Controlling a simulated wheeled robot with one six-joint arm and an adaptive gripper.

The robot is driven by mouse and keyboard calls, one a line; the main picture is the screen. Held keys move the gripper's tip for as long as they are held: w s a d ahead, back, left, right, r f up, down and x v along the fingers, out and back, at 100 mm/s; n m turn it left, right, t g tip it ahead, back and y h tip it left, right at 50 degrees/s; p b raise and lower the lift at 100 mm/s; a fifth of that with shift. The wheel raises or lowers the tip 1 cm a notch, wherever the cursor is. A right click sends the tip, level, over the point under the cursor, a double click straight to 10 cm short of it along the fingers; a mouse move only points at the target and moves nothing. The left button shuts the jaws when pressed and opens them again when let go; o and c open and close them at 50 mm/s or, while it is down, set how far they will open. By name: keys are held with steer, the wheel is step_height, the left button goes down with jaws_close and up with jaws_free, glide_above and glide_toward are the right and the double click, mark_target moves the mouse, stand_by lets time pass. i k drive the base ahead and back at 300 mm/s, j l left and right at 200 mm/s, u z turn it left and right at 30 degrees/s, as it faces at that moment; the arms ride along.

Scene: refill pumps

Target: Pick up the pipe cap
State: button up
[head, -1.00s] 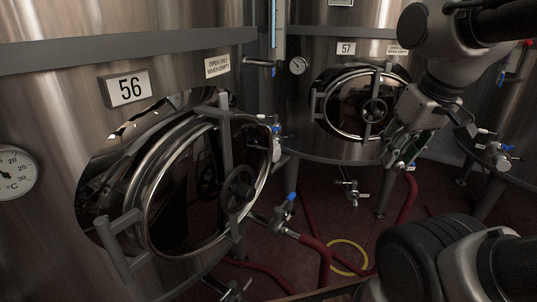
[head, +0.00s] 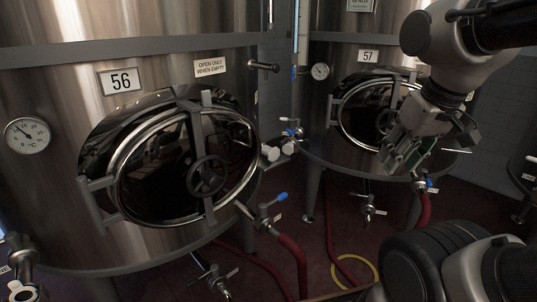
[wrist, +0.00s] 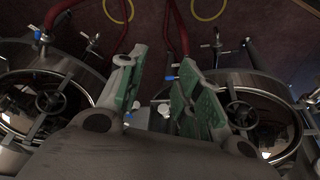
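My gripper (head: 405,152) hangs at the right of the head view, in front of the tank marked 57. In the wrist view my gripper (wrist: 156,66) has its two green-padded fingers spread apart, and nothing is visibly held between them. I cannot pick out the pipe cap for certain. A small white piece (wrist: 164,109) shows between the fingers in the wrist view, too small to identify.
Tank 56 (head: 60,95) with its round door (head: 165,165) fills the left. Tank 57 (head: 350,65) stands behind on the right. Valves with blue handles (head: 282,197), red hoses (head: 292,262) and a yellow hose loop (head: 340,276) are low down. Dark red floor shows between the tanks.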

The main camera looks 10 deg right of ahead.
mark_target(273, 153)
steer(key=i+l+u, duration=0.8)
steer(key=l+u, duration=0.15)
steer(key=l, duration=0.1)
